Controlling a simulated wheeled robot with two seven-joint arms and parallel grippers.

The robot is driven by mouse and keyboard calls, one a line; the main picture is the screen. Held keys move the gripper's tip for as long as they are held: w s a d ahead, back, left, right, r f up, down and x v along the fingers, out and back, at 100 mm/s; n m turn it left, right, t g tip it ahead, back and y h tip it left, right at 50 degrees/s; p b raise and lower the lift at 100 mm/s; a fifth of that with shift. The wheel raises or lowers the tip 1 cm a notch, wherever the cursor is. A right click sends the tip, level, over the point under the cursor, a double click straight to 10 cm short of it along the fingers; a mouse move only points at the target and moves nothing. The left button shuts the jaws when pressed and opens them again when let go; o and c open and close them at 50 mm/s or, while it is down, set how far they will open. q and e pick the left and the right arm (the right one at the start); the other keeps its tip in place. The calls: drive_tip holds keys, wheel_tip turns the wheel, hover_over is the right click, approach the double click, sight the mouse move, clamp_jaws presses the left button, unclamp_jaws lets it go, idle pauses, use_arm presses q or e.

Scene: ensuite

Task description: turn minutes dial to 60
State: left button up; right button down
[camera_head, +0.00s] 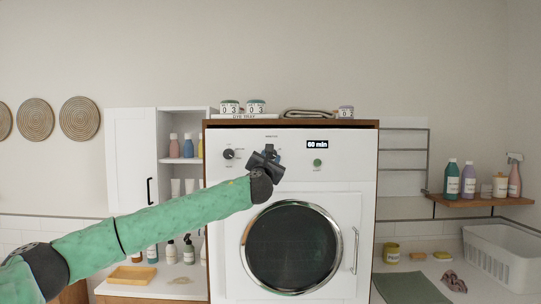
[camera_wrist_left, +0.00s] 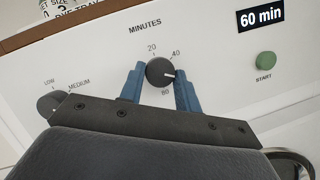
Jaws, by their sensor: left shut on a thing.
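The minutes dial (camera_wrist_left: 160,72) is a round dark knob with a white pointer line, on the white front panel of the machine (camera_head: 230,200). The pointer faces right in the left wrist view, between the 40 and 80 marks. The display (camera_wrist_left: 262,16) reads "60 min", and it also shows in the head view (camera_head: 317,145). My left gripper (camera_wrist_left: 158,84) has its blue fingers on both sides of the dial and is shut on it. My right gripper is not in view.
A green start button (camera_wrist_left: 265,60) sits right of the dial. A second dark knob (camera_head: 229,154), marked low and medium, sits left of it. Below is the round door (camera_head: 293,248) with a vertical handle (camera_head: 355,250). Tins stand on top of the machine.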

use_arm(q)
drive_tip(key=shift+f, duration=0.1)
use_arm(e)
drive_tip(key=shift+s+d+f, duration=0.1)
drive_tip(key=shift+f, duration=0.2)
use_arm(q)
drive_tip(key=o, duration=1)
drive_tip(key=shift+s+a+f, duration=0.1)
drive_tip(key=shift+s+f, duration=0.05)
drive_tip(key=shift+s, duration=0.2)
drive_tip(key=b+v, duration=0.3)
drive_tip(key=v, duration=0.4)
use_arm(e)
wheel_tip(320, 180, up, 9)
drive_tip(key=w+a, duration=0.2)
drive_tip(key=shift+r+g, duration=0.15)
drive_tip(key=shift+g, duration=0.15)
